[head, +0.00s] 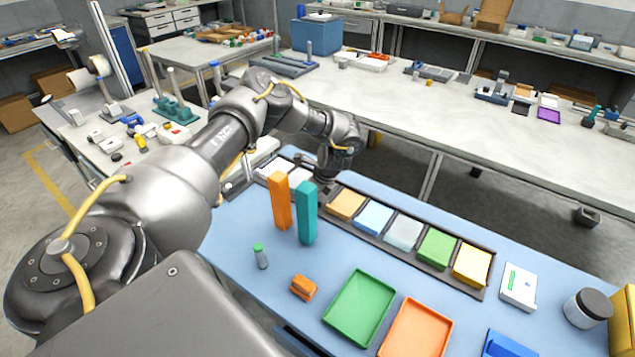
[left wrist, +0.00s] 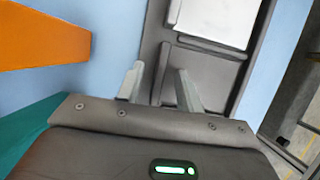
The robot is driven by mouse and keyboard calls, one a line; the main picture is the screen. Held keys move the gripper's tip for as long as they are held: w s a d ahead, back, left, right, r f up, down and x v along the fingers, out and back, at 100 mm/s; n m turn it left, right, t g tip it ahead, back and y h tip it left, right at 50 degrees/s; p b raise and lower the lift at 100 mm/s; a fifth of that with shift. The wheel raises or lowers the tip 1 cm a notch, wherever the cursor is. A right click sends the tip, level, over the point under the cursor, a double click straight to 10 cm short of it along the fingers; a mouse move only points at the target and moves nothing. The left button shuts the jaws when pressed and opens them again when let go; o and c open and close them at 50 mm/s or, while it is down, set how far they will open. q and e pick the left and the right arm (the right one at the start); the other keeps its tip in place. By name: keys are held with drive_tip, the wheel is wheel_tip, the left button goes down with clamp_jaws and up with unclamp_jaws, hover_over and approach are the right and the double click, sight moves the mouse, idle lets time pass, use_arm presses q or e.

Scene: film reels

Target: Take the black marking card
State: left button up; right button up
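A dark, near-black square piece (left wrist: 205,72), which looks like the black marking card, lies in the long dark tray (left wrist: 152,35) in the left wrist view, beside a white card (left wrist: 215,18). My left gripper (left wrist: 160,84) is open, with its two fingers apart over the dark part of the tray. I cannot tell whether the fingers touch the card. In the head view my left gripper (head: 322,180) reaches down over the tray (head: 375,237), between the white cards (head: 274,165) and an orange card (head: 346,203), and hides the black card. My right gripper is not in view.
An orange upright block (head: 279,200) and a teal one (head: 307,213) stand close in front of the gripper. Blue (head: 374,218), grey (head: 404,233), green (head: 437,249) and yellow (head: 471,264) cards fill the tray's right part. Green (head: 360,308) and orange (head: 417,330) trays lie in front.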

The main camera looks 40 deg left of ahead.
use_arm(q)
drive_tip(key=shift+f, duration=0.2)
clamp_jaws()
drive_tip(key=shift+r, duration=0.1)
wheel_tip(320, 180, up, 10)
drive_tip(key=b, duration=0.1)
drive_tip(key=shift+b, duration=0.3)
drive_tip(key=c, duration=0.7)
unclamp_jaws()
drive_tip(key=shift+c, duration=0.4)
